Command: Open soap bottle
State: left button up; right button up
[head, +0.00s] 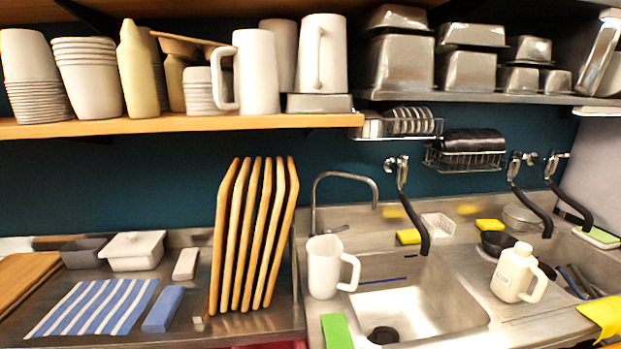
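A cream jug-like bottle (511,277) with a side handle and a small cap on top (523,248) stands upright on the steel counter, right of the sink basin. It is probably the soap bottle. The cap appears to be on it. A yellow squeeze-type bottle (136,75) also stands on the wooden shelf at the upper left. Neither of my grippers shows in the head view, and nothing touches the bottle.
A white pitcher (323,268) stands left of the sink basin (425,310). Black tap hoses (413,222) hang over the counter. A yellow cloth (604,315) lies at the right edge. Wooden boards (240,235) stand on the left counter. A dark pan (494,243) sits behind the bottle.

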aim_at(512, 277)
jog(key=z, duration=1.45)
jog(key=i+l+u, duration=0.15)
jog(key=l, duration=0.25)
jog(key=i+l+u, duration=0.2)
jog(key=l, duration=0.15)
jog(key=k, duration=0.1)
